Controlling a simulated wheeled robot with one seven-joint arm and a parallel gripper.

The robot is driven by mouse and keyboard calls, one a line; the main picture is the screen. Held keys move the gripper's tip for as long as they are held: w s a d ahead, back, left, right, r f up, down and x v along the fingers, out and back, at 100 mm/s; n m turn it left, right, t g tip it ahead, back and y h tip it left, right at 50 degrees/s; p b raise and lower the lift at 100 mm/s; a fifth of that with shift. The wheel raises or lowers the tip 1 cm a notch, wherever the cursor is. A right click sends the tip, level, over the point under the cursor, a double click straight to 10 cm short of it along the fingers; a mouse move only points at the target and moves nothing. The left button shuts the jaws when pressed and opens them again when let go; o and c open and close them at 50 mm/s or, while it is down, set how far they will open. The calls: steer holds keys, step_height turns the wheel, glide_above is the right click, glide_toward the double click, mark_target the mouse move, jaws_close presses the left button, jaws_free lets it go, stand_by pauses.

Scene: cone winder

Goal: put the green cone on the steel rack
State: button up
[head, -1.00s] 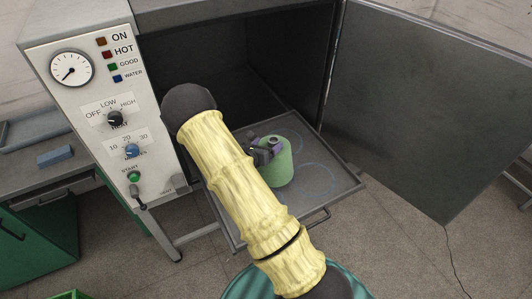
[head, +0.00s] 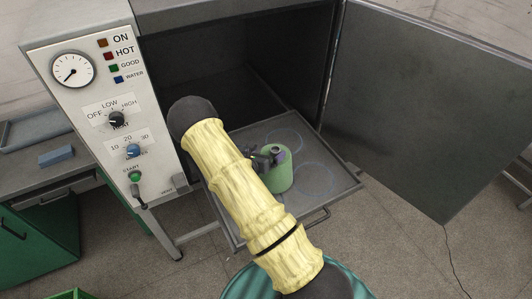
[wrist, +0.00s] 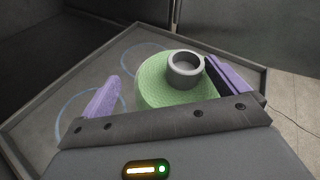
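The green cone (head: 279,174) stands upright on the steel rack (head: 340,192), a grey tray drawn out in front of the open chamber. In the wrist view the cone (wrist: 158,88) shows a pale grey tube end (wrist: 186,68) on top. My gripper (head: 268,156) is at the cone's upper left in the head view. In the wrist view my gripper (wrist: 163,72) has its purple fingers apart on either side of the cone. A gap shows between the left finger and the cone; the right finger is close to it. Contact on the right cannot be told. The cone's base is partly hidden.
Blue circles (head: 320,178) are marked on bare parts of the rack. The open door (head: 430,105) stands to the right. The control panel (head: 105,110) is on the left, with a bench and blue block (head: 56,156) beyond it.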

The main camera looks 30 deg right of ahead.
steer(key=b+v, duration=0.2)
steer(key=v, duration=1)
steer(key=shift+b, duration=0.35)
steer(key=shift+w, duration=0.1)
steer(key=shift+a, duration=0.1)
